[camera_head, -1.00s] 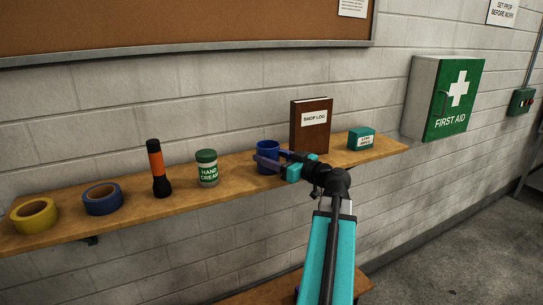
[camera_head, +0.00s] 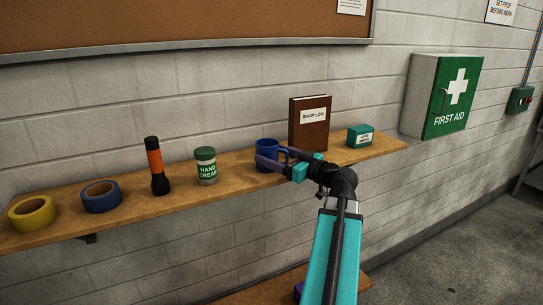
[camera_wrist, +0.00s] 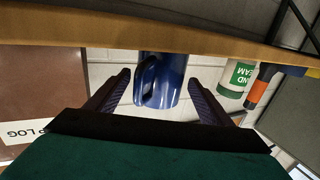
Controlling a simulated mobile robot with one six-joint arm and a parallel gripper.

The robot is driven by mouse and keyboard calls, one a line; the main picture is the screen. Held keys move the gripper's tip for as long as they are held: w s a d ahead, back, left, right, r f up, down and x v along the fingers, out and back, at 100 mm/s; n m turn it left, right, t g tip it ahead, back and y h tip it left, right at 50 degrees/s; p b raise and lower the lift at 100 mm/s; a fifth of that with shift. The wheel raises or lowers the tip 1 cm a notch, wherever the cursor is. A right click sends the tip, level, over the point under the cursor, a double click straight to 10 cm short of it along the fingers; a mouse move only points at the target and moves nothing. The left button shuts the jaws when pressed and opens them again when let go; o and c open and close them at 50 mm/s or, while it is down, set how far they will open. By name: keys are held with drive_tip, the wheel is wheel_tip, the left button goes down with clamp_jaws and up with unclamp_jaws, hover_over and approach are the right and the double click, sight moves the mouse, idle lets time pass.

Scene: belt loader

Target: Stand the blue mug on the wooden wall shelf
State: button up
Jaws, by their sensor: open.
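The blue mug (camera_head: 266,148) stands upright on the wooden wall shelf (camera_head: 228,178), between the hand cream jar and the shop log book. It also shows in the wrist view (camera_wrist: 164,84), where the picture is upside down and the shelf (camera_wrist: 110,35) runs along the top. My gripper (camera_head: 270,157) is open, with its fingers at the mug's height. In the wrist view the two fingers (camera_wrist: 158,76) flank the mug, with a gap on each side. In the head view a finger hides the lower front of the mug.
On the shelf left of the mug stand a hand cream jar (camera_head: 206,168), a flashlight (camera_head: 157,168), blue tape (camera_head: 101,197) and yellow tape (camera_head: 32,213). Right of it are the shop log book (camera_head: 309,124) and a small teal box (camera_head: 360,136). A first aid cabinet (camera_head: 440,97) hangs further right.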

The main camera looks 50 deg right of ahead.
drive_tip(key=s+b, duration=0.2)
drive_tip(key=s, duration=0.7)
drive_tip(key=shift+s, duration=0.4)
drive_tip(key=shift+w, duration=0.1)
idle(0.4)
